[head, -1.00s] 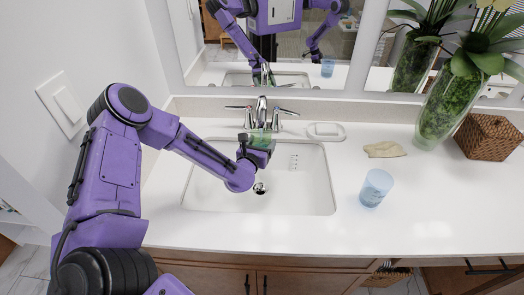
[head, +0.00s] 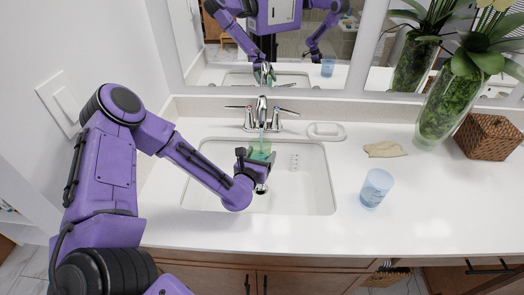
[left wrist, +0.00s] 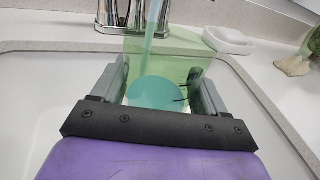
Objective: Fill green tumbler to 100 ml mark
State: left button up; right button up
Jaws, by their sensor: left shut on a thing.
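The translucent green tumbler (head: 261,147) is held under the faucet (head: 262,108), over the sink. My left gripper (head: 257,159) is shut on it, its fingers on both sides of the wall. In the left wrist view a blue water stream (left wrist: 152,35) falls into the tumbler (left wrist: 190,58). Teal water (left wrist: 153,91) lies in its lower part. A short dark line shows on the wall near the water's right edge; I cannot read which mark it is. My right gripper shows only as a small mirror reflection.
The white sink basin (head: 310,190) surrounds the gripper. A blue cup (head: 376,188) stands on the counter to the right. The front counter is clear.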

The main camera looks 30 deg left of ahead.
pick_arm(q)
jog(key=s+d, duration=0.1)
jog(key=s, duration=0.2)
jog(key=shift+d, duration=0.4)
jog(key=s+d+r+p, duration=0.2)
jog(key=r+p, duration=0.5)
jog(key=r, duration=0.4)
jog(key=shift+s+p, duration=0.35)
jog(key=shift+s, duration=0.3)
jog(key=shift+d, duration=0.15)
